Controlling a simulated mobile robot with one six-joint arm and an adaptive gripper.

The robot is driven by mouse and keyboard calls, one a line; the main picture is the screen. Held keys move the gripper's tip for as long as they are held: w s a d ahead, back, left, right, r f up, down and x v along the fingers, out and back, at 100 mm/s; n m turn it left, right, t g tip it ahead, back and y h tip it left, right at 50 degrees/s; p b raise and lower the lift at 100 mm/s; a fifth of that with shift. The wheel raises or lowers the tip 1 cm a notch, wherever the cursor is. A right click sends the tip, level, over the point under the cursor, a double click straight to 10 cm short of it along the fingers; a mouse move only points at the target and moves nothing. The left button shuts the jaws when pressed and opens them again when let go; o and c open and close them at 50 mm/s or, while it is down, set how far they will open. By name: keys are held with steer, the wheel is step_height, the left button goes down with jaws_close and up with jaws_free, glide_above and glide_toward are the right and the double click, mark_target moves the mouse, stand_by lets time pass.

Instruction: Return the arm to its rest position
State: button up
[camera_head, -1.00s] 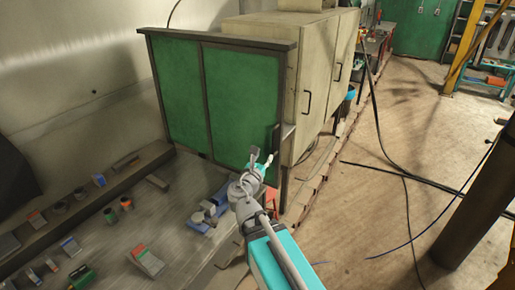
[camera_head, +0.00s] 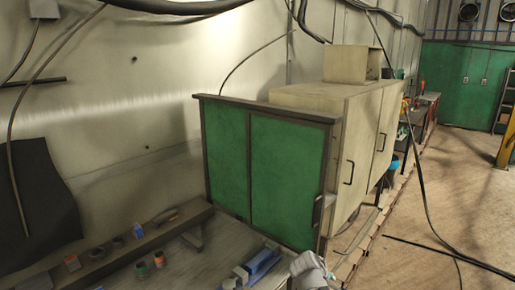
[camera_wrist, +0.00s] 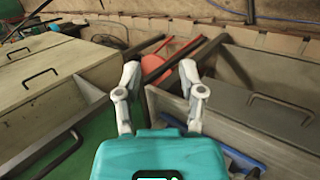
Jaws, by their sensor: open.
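My gripper (camera_wrist: 161,90) shows in the wrist view with its two grey fingers spread apart and nothing between them. Its teal body fills the lower middle of that view. Beyond the fingertips lie a red piece (camera_wrist: 155,66) and dark bars. In the head view, only a grey part of my arm (camera_head: 312,270) shows at the bottom edge, and the fingers are out of that view.
A green-panelled cabinet end (camera_head: 285,165) and beige cabinets (camera_head: 340,120) stand against the wall. A workbench (camera_head: 200,262) with a blue vise-like tool (camera_head: 258,265) and small items is at lower left. Cables (camera_head: 420,190) hang at right; floor (camera_head: 470,215) is open there.

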steer(key=s+a+f+m+g+y, duration=0.4)
steer(key=s+a+m+y, duration=0.1)
steer(key=m, duration=0.4)
steer(key=shift+s+y, duration=0.6)
steer(key=shift+s, duration=0.25)
stand_by(0.6)
stand_by(0.3)
